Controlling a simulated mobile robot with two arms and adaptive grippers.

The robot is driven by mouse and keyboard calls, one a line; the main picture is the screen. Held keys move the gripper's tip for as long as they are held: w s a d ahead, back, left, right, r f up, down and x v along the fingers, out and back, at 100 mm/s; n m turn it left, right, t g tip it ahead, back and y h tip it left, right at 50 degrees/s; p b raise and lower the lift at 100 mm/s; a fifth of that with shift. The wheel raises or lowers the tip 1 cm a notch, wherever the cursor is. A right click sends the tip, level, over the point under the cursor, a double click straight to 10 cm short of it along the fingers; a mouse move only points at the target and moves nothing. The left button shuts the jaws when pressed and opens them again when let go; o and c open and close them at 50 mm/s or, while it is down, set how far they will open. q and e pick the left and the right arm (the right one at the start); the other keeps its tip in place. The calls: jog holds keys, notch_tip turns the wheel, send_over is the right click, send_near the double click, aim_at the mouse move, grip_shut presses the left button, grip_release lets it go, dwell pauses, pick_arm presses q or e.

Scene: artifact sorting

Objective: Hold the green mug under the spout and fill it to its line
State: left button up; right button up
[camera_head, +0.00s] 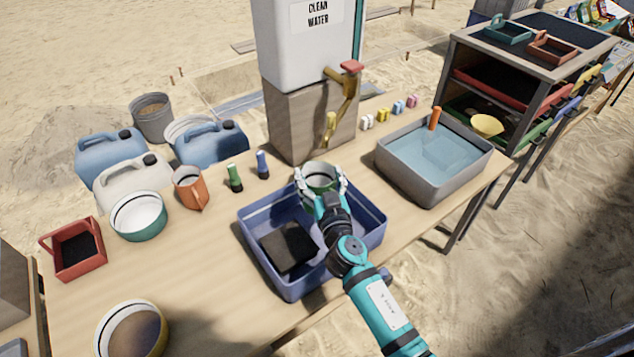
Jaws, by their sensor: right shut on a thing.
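The green mug (322,179) is in my right gripper (321,186), whose fingers are shut around its sides. The mug looks upright, with its open top facing up, over the far edge of the blue bin. The brass spout (331,128) of the clean water tank (300,55) hangs above and slightly right of the mug, with a visible gap. The tap has a red handle (351,67). I cannot make out any water stream, the mug's water level or its line. My left gripper is not in view.
The blue bin (262,279) holds a dark block (288,247). A grey basin of water (432,196) stands to the right. An orange jug (189,188), green and blue bottles (235,179), a teal-and-white bowl (138,215) and a red tray (73,249) stand to the left. The table's front-left middle is clear.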

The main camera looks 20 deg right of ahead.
jog(key=shift+w+d+r, duration=0.1)
jog(key=shift+w+d, duration=0.3)
jog(key=shift+w, duration=0.45)
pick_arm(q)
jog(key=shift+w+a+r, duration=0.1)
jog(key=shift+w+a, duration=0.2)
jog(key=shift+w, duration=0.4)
pick_arm(e)
jog(key=w+d, duration=0.3)
jog(key=w, duration=0.2)
jog(key=shift+w, duration=0.3)
jog(key=shift+a, duration=0.1)
jog(key=shift+s+a, duration=0.4)
jog(key=shift+s, duration=0.35)
jog(key=shift+s+a, duration=0.35)
jog(key=shift+s, duration=0.45)
jog(key=shift+s+a, duration=0.4)
jog(key=shift+s, duration=0.35)
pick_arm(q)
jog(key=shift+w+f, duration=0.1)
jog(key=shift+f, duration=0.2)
pick_arm(e)
jog(key=shift+s+a, duration=0.35)
jog(key=shift+s, duration=0.4)
jog(key=shift+s+a, duration=0.4)
jog(key=shift+s, duration=0.3)
jog(key=shift+s+a, duration=0.35)
jog(key=shift+s, duration=0.4)
